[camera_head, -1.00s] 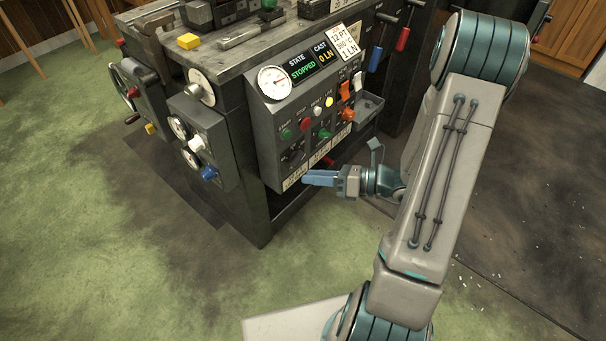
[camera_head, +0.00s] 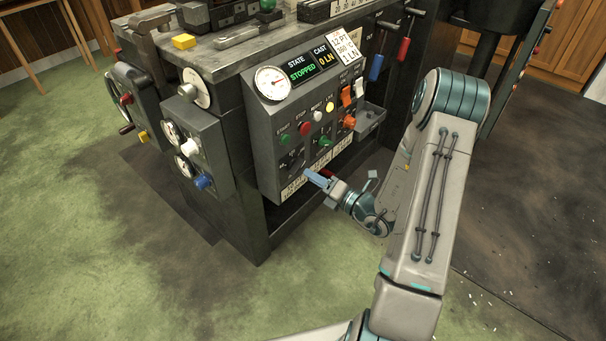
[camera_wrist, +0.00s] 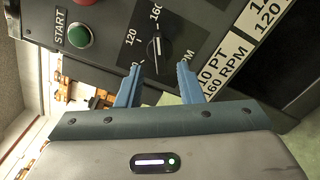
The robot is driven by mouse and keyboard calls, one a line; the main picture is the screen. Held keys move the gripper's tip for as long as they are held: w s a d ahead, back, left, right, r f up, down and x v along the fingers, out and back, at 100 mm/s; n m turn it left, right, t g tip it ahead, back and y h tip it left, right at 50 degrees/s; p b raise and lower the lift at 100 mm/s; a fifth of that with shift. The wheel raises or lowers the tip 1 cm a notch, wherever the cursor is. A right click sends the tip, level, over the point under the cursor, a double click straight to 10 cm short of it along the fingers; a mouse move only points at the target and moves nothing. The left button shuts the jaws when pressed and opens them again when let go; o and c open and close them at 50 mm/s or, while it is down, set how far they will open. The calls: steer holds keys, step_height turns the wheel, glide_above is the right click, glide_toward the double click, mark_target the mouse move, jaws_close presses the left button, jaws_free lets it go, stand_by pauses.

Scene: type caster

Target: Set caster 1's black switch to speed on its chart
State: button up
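The black switch (camera_wrist: 157,46) is a rotary knob with a white pointer line on a dark dial plate, marked 120 and 160 with RPM beside it. Its pointer line lies between the fingers' directions, nearest the 160 side as far as I can tell. The chart (camera_wrist: 225,60) beside it shows a line reading 10 PT, 160 RPM; other lines are cut off. My gripper (camera_wrist: 157,80) is open and empty, its two blue fingers apart just short of the knob. In the head view my gripper (camera_head: 317,179) is by the panel's lower edge and the switch is hard to make out.
The panel carries a green START button (camera_wrist: 79,36), a red button (camera_head: 317,116), an orange knob (camera_head: 348,121) and a gauge (camera_head: 271,83). Its display (camera_head: 302,68) reads STOPPED. A small tray (camera_head: 371,116) juts out at the panel's right. Open floor lies in front.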

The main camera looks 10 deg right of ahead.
mark_target(300, 169)
steer(key=shift+b+x, duration=0.3)
steer(key=shift+x, duration=1.85)
steer(key=shift+c, duration=0.3)
jaws_close()
steer(key=shift+n, duration=0.4)
steer(key=n, duration=0.5)
steer(key=shift+f+n, duration=0.1)
steer(key=shift+n, duration=0.2)
steer(key=n+b, duration=0.2)
steer(key=n, duration=0.3)
steer(key=shift+n, duration=0.3)
